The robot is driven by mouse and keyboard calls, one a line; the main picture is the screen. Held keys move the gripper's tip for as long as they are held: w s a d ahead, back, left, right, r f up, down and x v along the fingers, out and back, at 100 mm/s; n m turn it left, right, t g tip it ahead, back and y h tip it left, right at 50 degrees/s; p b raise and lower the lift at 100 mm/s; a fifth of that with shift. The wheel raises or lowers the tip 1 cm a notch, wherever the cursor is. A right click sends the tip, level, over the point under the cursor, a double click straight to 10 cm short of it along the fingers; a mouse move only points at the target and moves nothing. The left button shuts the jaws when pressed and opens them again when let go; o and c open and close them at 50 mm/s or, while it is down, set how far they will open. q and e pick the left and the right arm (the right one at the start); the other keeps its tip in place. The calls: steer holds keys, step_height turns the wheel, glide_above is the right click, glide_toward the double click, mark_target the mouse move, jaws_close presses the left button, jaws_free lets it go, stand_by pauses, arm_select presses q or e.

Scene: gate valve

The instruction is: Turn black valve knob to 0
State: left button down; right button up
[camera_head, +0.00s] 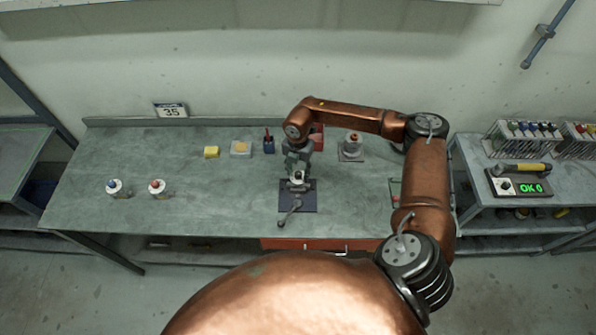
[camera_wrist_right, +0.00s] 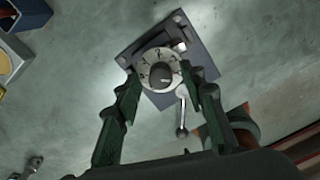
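The valve stands on a dark square base plate (camera_head: 312,203) near the front middle of the bench. In the right wrist view it has a pale round dial (camera_wrist_right: 146,68) with dark numerals and a black knob (camera_wrist_right: 161,76) at its centre. I cannot read the knob's setting surely. A silver lever (camera_head: 289,213) sticks out from the valve toward the front edge. My right gripper (camera_head: 298,170) is above the valve, pointing down. Its green fingers stand apart on either side of the dial, with the knob between them; contact cannot be told. My left gripper is not in view.
A side table holds a device with a green "OK 0" display (camera_head: 531,188).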

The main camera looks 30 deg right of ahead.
mark_target(298, 173)
step_height(298, 173, up, 12)
stand_by(0.7)
stand_by(0.4)
